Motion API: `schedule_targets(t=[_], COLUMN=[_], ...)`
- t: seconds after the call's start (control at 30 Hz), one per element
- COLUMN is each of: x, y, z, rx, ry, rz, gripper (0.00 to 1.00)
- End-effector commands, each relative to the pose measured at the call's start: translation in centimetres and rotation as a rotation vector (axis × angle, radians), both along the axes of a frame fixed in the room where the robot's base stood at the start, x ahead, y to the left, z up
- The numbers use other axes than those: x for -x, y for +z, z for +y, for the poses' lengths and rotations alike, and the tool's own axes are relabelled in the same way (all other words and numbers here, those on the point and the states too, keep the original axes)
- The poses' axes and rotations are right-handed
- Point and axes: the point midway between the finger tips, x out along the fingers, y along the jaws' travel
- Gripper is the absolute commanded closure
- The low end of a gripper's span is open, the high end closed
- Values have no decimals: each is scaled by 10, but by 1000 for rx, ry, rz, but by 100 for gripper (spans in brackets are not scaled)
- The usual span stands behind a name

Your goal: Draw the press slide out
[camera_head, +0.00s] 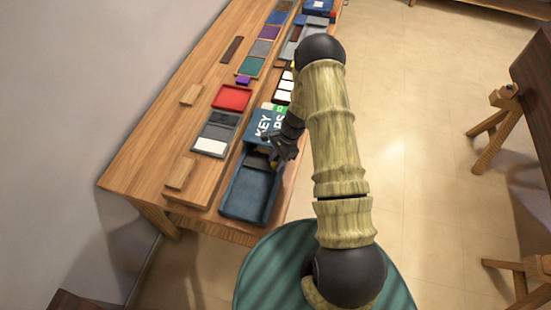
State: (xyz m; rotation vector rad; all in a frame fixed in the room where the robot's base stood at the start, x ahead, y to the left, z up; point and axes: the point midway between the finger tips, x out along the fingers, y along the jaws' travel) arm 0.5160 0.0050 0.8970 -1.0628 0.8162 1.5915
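A dark blue open tray (242,199) lies at the near end of the long wooden bench and looks like the press slide, though I cannot be sure. Behind it stands a blue piece with white lettering (262,124), partly readable as "KEY", with a green patch beside it. My gripper (274,160) is dark and small in the head view. It is over the far right part of the tray, by the lettered piece. Whether it touches anything, and how its fingers stand, is too small to tell. My arm hides part of the bench's right side.
The wooden bench (150,160) holds a red tray (231,97), a grey tray with a white block (209,146), several coloured trays further back, white keys (284,91) and loose wooden blocks. Wooden furniture stands at right. The floor (430,130) between is clear.

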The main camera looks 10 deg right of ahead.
Motion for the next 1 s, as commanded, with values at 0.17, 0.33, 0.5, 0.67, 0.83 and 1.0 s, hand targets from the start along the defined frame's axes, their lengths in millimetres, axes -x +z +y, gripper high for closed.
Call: schedule_targets(t=[0.17,0.33,0.5,0.67,0.83,1.0], x=[0,0,0,0,3,10], y=[-2,-2,-2,-2,-2,-3], z=[1,1,1,1,5,13], rx=[0,0,0,0,0,-3], ry=[0,0,0,0,0,-7], rz=[0,0,-1,-1,-1,-1], gripper=[68,78,100,100,100,100])
